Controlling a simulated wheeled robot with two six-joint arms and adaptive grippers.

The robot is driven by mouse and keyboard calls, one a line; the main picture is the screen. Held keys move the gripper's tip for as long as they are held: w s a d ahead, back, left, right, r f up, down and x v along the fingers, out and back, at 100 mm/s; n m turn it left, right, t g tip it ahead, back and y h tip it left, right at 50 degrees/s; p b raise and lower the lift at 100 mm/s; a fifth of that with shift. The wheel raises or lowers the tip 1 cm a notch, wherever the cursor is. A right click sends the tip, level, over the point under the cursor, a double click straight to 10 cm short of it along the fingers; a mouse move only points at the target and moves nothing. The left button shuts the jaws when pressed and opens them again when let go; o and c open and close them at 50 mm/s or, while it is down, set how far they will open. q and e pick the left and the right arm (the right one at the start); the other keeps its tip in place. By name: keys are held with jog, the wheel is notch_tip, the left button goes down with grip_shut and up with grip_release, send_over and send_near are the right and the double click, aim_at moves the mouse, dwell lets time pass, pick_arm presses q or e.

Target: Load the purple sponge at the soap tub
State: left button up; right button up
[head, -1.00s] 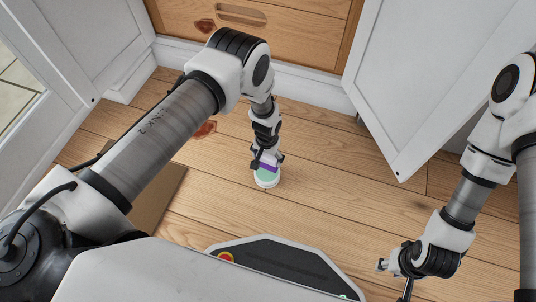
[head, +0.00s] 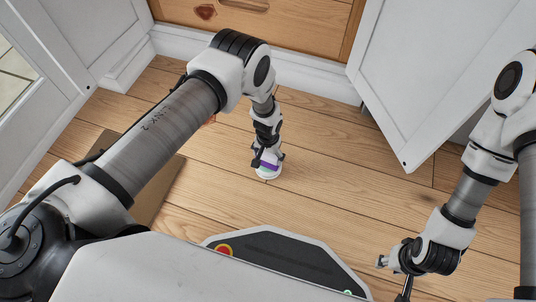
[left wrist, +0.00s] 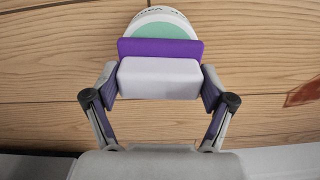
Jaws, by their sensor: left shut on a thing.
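The purple sponge (head: 268,165), with a white layer, is between the fingers of my left gripper (head: 267,159), which is shut on it. The left wrist view shows its purple slab (left wrist: 160,48) and white block (left wrist: 158,78) between both fingertips. The soap tub (head: 266,175) is a round white tub on the floor; in the left wrist view its green top (left wrist: 160,31) shows just beyond the sponge. The sponge overlaps the tub in both views; I cannot tell whether they touch. My right gripper (head: 394,275) is empty at lower right, its fingers apart.
A wooden drawer front (head: 270,18) stands at the back above a white plinth. A white door (head: 430,75) is at the right, another white door (head: 85,45) at the left. A brown mat (head: 160,190) lies left. The wooden floor (head: 320,195) around the tub is mostly clear.

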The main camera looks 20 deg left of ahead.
aim_at(268, 155)
pick_arm(q)
jog(key=shift+f+b, duration=0.55)
dwell(1.6)
jog(key=shift+r, duration=0.1)
notch_tip(268, 155, up, 7)
jog(key=p, duration=0.6)
